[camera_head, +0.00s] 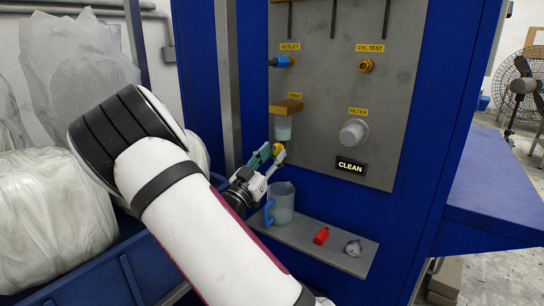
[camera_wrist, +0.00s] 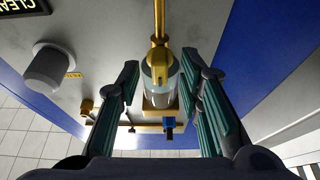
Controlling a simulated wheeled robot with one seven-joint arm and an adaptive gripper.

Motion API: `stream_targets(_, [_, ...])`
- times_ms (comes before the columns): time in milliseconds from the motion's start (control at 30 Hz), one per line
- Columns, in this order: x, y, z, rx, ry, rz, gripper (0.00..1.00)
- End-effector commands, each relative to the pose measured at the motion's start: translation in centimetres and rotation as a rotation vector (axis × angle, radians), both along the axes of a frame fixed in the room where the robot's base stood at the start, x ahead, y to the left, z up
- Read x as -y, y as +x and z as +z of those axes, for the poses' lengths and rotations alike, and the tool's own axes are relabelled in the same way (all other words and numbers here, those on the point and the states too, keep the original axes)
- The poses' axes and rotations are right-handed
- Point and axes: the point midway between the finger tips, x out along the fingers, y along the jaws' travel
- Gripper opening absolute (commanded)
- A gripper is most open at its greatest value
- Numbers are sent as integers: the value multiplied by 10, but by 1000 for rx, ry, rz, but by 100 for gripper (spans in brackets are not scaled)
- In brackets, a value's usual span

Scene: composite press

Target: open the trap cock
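The trap on the grey panel has a brass block (camera_head: 286,106) and a clear bowl (camera_head: 283,130) with pale liquid. The yellow trap cock (camera_head: 279,148) is below the bowl, partly hidden by my gripper (camera_head: 268,157). In the wrist view, the cock (camera_wrist: 160,57) shows as a yellow stem and fitting in front of the bowl (camera_wrist: 158,92). My gripper (camera_wrist: 162,72) is open there, one green-padded finger on each side, with visible gaps to the cock. I cannot tell how far the cock is turned.
A clear jug (camera_head: 283,203) with a blue handle stands on the shelf (camera_head: 292,233) below the trap. A red part (camera_head: 321,236) and a round gauge (camera_head: 353,247) lie to its right. The filter (camera_head: 353,132) sticks out right of the trap. A blue outlet valve (camera_head: 281,62) is above.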

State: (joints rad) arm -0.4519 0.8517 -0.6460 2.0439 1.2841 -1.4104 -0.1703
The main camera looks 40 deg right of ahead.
Motion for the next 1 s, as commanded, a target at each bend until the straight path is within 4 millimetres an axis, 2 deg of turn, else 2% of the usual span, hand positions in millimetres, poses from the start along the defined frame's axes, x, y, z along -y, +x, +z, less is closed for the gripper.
stream_targets(167, [-22, -7, -10, -3, 1, 4, 33])
stream_targets(400, [-65, -22, -29, -4, 1, 5, 33])
stream_targets(600, [-91, -32, -41, -2, 1, 4, 33])
stream_targets(767, [-101, -36, -44, -1, 0, 2, 33])
stream_targets(1000, [-102, -36, -45, -1, 1, 1, 33])
